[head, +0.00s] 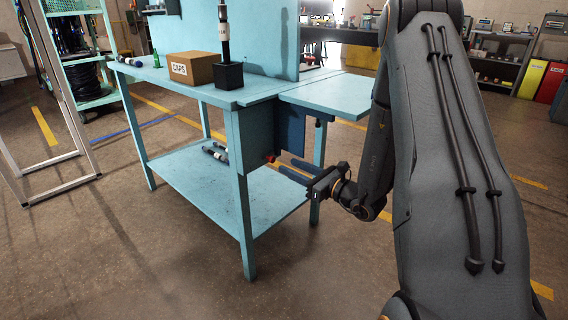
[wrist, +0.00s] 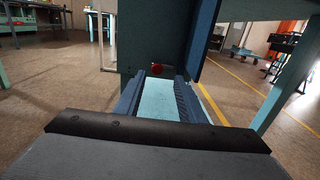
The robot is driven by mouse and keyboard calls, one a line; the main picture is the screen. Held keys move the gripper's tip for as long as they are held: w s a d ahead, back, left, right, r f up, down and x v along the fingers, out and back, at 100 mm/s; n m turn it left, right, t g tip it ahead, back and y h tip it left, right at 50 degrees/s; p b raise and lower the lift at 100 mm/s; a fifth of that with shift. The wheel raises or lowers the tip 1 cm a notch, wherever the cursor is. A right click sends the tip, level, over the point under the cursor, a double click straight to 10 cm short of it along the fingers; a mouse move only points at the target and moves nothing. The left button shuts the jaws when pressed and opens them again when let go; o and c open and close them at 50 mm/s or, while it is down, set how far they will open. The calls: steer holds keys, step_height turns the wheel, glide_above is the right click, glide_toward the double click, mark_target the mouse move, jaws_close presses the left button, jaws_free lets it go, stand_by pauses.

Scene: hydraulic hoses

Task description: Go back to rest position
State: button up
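My gripper (head: 286,166) is at the right end of the light-blue workbench, below the tabletop level. Its two dark blue fingers point toward the bench and stand apart with nothing between them. In the wrist view, my gripper (wrist: 160,80) shows the same open gap, with the light-blue lower shelf (wrist: 158,103) visible through it. A red knob (wrist: 157,69) on the dark panel under the bench lies just beyond the fingertips; it also shows in the head view (head: 270,158). I cannot tell the exact gap to it.
The workbench (head: 240,97) carries a CAPS box (head: 190,70), a black holder (head: 229,76) with an upright hose, and a green bottle (head: 156,60). Hose pieces (head: 215,153) lie on the lower shelf. A side leaf (head: 335,92) extends above my gripper. Open floor lies in front.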

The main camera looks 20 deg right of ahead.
steer(key=shift+s+d, duration=0.3)
steer(key=shift+s, duration=0.25)
